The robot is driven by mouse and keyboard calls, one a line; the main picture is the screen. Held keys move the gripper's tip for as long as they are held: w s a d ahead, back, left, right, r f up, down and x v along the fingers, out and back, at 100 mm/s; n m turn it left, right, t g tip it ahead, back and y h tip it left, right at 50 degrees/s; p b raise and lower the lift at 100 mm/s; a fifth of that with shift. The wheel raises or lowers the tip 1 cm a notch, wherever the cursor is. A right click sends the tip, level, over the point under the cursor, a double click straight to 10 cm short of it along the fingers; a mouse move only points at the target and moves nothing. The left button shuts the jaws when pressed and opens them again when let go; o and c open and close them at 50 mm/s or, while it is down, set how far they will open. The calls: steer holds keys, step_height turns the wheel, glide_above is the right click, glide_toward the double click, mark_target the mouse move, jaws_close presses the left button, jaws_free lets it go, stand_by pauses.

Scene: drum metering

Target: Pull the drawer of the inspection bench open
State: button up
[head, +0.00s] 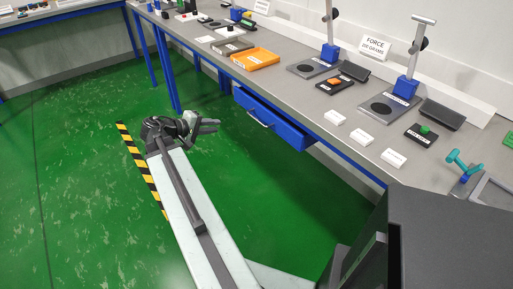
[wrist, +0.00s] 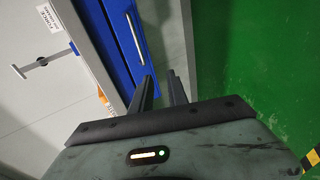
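The inspection bench (head: 290,88) has a grey top and blue legs, and runs along the right side of the head view. Its blue drawer (head: 280,122) hangs under the front edge and has a pale bar handle (head: 258,118). The drawer (wrist: 117,40) and handle (wrist: 136,36) also show at the top of the wrist view. My gripper (head: 214,126) is in front of the drawer, apart from the handle. In the wrist view my gripper (wrist: 160,82) has a gap between its two dark fingers and nothing in it. Whether the drawer is fully closed is hard to tell.
On the bench stand an orange tray (head: 255,59), blue-based stands (head: 405,88), white blocks (head: 363,137) and a teal tool (head: 463,166). Black and yellow tape (head: 143,168) lies on the green floor. The floor (head: 90,110) left of my arm is clear.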

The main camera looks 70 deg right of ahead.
mark_target(257, 119)
steer(key=s+d+f+g+b, duration=0.1)
steer(key=s+d+b, duration=0.1)
steer(key=s+d, duration=0.2)
steer(key=s+d+f+g+h+b, duration=0.1)
steer(key=s+d+b, duration=0.1)
steer(key=s+d, duration=0.2)
steer(key=s+d+f+b, duration=0.1)
steer(key=s+d+b, duration=0.1)
steer(key=s+d, duration=0.3)
steer(key=shift+d+f+m+g, duration=0.15)
steer(key=shift+f+m+g, duration=0.25)
jaws_close()
stand_by(0.7)
